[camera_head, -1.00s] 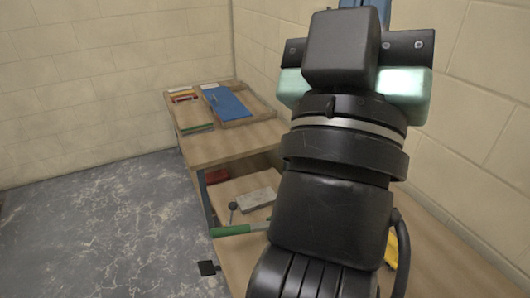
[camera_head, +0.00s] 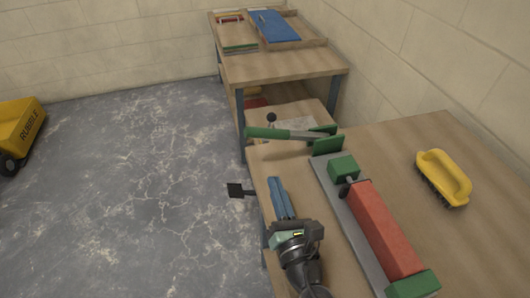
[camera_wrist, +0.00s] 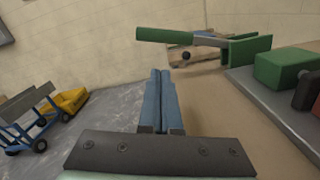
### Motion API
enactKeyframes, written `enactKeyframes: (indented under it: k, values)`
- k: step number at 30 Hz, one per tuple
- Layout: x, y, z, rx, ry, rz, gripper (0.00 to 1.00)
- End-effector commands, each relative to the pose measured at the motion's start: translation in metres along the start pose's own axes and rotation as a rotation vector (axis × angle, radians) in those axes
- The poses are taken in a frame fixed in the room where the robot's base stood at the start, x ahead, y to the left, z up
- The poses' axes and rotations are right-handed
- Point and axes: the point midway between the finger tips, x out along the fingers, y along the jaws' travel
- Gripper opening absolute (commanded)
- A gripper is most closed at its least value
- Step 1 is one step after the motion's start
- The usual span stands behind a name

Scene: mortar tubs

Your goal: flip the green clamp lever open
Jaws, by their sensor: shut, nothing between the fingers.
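The clamp lever (camera_head: 285,134) has a green grip at its left end and a grey metal bar that runs right to a green bracket (camera_head: 327,141). It sticks out roughly level past the bench's left edge. In the wrist view the lever (camera_wrist: 168,36) lies ahead of and above my fingers, with a gap between. My gripper (camera_head: 274,180) has blue fingers, pressed together and empty, pointing toward the lever from the near side. It also shows in the wrist view (camera_wrist: 160,72). A red block (camera_head: 382,228) lies between green jaws on the grey clamp rail.
The bench (camera_head: 445,225) carries a yellow-handled brush (camera_head: 443,176) at right. A second table (camera_head: 280,65) behind holds a blue board (camera_head: 273,27). A yellow rubble cart (camera_head: 20,128) stands far left. The floor between is clear.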

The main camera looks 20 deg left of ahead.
Motion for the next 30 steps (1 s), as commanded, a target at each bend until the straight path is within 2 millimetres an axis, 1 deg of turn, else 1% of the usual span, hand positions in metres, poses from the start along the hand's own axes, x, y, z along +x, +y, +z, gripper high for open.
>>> enactKeyframes:
  k: [5, 8, 11, 21, 25, 30]
  values:
    - [0.001, 0.000, 0.002, 0.002, -0.003, 0.000, 0.00]
    - [0.005, 0.000, 0.002, 0.003, -0.003, 0.000, 0.00]
    - [0.017, 0.000, 0.002, 0.002, -0.004, 0.002, 0.00]
    - [0.076, 0.001, 0.002, 0.002, -0.004, 0.003, 0.00]
    - [0.091, 0.000, 0.002, 0.002, -0.004, 0.001, 0.00]
    - [0.100, 0.000, 0.002, 0.003, -0.004, 0.000, 0.00]
